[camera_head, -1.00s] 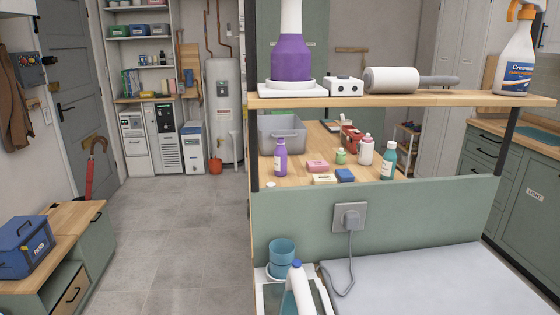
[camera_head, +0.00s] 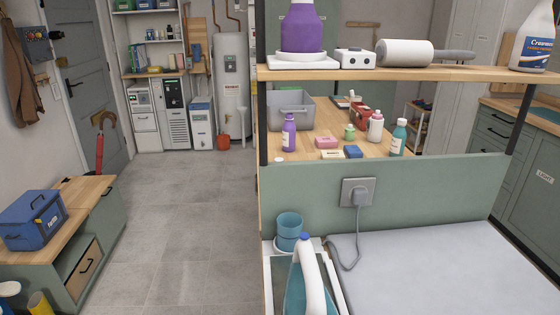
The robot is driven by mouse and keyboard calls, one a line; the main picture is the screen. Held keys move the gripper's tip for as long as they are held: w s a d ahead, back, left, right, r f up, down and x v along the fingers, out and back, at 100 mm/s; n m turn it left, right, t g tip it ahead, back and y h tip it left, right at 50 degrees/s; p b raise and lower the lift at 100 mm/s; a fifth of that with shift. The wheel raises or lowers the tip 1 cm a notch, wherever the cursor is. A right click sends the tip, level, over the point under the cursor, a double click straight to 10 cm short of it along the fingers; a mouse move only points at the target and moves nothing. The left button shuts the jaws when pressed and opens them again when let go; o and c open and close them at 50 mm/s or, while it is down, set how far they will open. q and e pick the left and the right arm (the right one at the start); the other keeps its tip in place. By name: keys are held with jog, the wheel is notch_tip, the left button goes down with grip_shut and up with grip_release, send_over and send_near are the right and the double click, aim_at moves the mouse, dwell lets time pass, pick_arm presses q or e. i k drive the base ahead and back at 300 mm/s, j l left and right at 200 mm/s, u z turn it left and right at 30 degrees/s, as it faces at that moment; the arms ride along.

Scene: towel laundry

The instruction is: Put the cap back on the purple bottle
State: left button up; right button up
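A small purple bottle (camera_head: 289,133) with a pale label stands upright on the wooden worktop behind the green panel. Its top is too small to tell whether a cap is on it. A small white round piece (camera_head: 279,160) lies near the worktop's front left edge, beside the bottle; it may be a cap. A larger purple container (camera_head: 302,28) stands on a white base on the shelf above, its top cut off by the picture. Neither of my grippers is in view.
A grey bin (camera_head: 291,110), several small bottles and boxes share the worktop. The shelf (camera_head: 420,73) and its posts stand over it. An iron (camera_head: 306,275) and blue cup (camera_head: 289,226) are in front. Grey floor (camera_head: 190,220) at left is open.

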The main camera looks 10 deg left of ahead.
aim_at(289, 128)
jog(key=j, duration=0.55)
jog(key=j+z, duration=0.3)
jog(key=j, duration=0.35)
jog(key=i+j+z, duration=0.1)
jog(key=j+z, duration=0.15)
jog(key=j, duration=0.4)
jog(key=i+j+z, duration=0.15)
jog(key=j, duration=0.2)
jog(key=i+j+z, duration=0.2)
jog(key=j, duration=0.15)
jog(key=i+j+z, duration=0.15)
jog(key=j, duration=0.2)
jog(key=i+j+z, duration=0.2)
jog(key=j, duration=0.2)
jog(key=i+j, duration=0.15)
jog(key=j, duration=0.2)
jog(key=i+j+z, duration=0.15)
jog(key=j, duration=0.2)
